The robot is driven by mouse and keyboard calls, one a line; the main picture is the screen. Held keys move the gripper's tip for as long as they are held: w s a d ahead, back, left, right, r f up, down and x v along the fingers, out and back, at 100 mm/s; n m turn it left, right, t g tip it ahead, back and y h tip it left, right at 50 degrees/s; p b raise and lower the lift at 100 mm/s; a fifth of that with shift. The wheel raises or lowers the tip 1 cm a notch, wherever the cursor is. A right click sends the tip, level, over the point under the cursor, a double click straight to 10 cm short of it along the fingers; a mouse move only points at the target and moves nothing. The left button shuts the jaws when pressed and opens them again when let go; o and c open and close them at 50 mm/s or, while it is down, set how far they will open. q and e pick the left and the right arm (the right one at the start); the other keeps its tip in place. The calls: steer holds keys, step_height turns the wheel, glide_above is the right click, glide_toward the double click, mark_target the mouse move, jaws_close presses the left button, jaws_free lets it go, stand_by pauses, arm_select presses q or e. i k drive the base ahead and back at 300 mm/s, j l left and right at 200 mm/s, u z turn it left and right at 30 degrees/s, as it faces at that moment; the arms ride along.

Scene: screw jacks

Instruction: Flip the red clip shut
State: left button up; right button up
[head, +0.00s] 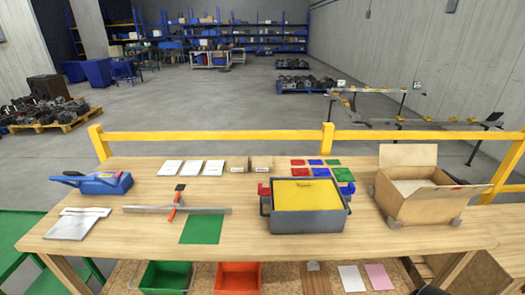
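A grey box (308,221) with a yellow lid (305,194) stands near the middle of the workbench. The lid lies on the box's top and has a small handle. The red clip (264,189) is at the box's upper left side, by the rim, and appears to stick outward. It is small here, and I cannot tell its exact angle. Neither of my grippers shows in the head view.
An open cardboard box (416,207) stands right of the grey box. A bar clamp (176,209) and green mat (203,229) lie left of it. A blue tool (95,183), white cards and coloured squares are also on the workbench (140,248). A yellow rail (230,136) runs behind.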

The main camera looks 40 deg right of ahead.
mark_target(261, 191)
steer(key=i+z, duration=0.2)
steer(key=z, duration=1.4)
